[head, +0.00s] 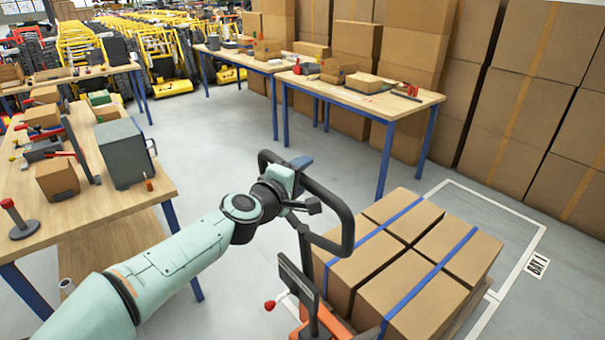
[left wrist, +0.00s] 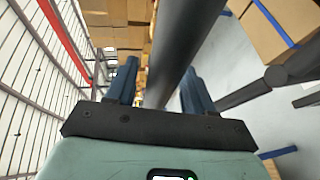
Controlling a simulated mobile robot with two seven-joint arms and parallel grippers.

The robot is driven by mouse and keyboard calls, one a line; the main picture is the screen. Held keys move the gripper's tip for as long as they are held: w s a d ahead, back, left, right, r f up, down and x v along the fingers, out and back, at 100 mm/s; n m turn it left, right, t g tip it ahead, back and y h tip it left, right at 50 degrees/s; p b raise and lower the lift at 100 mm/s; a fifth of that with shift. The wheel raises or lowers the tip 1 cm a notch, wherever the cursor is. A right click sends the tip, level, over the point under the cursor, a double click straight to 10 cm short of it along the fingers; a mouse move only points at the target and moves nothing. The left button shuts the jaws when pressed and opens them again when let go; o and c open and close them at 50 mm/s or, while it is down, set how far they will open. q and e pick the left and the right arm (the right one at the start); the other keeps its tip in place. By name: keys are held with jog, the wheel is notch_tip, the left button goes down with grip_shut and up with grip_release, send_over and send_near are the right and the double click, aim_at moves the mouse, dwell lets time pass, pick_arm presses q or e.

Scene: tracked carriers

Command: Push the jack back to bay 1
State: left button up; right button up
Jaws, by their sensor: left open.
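The jack shows at the bottom of the head view, with an orange body (head: 322,322) and a dark looped handle (head: 346,222) on a post. A pallet load of brown cartons (head: 440,240) with blue straps stands beyond the post. White floor lines (head: 512,205) with a sign reading BAY 1 (head: 537,265) run behind and right of the load; its near left side hides the rest. My left gripper (head: 295,175) is at the handle's upper part. In the left wrist view its blue fingers (left wrist: 160,85) are apart, with the dark handle bar (left wrist: 183,45) between them. My right gripper is out of view.
A workbench (head: 140,190) with a grey box (head: 122,153) and tools stands at left. Another bench (head: 400,105) stands behind the load. Stacked cartons (head: 530,90) line the right back. Grey floor is clear between the benches.

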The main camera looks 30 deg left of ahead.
pick_arm(q)
jog(key=shift+w+f, duration=0.1)
jog(key=shift+w, duration=0.35)
jog(key=shift+c, duration=0.4)
grip_shut()
jog(key=shift+d, duration=0.1)
